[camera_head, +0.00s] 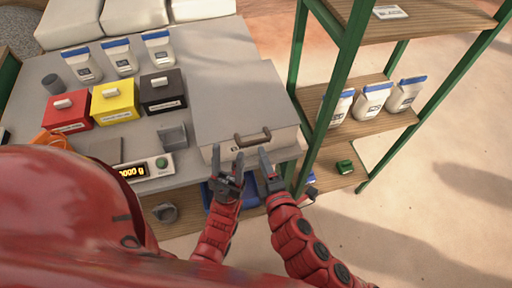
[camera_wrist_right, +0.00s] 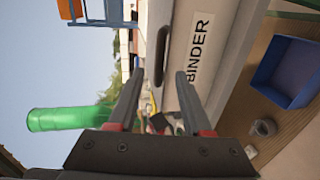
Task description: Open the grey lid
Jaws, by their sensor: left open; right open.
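The grey lid (camera_head: 240,95) lies flat and closed on the pale bin (camera_head: 285,140) at the table's right end. A dark handle (camera_head: 252,137) is at its front edge; it also shows in the right wrist view (camera_wrist_right: 162,55), beside a BINDER label (camera_wrist_right: 200,45). My left gripper (camera_head: 227,164) is open and empty in front of the bin, just left of the handle. My right gripper (camera_head: 268,165) is open just in front of the handle. In the right wrist view its fingertips (camera_wrist_right: 160,74) point toward the handle, which lies ahead between them; I see no grip.
A green-posted shelf (camera_head: 340,105) with white bags stands close on the right. A blue bin (camera_wrist_right: 288,72) sits below.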

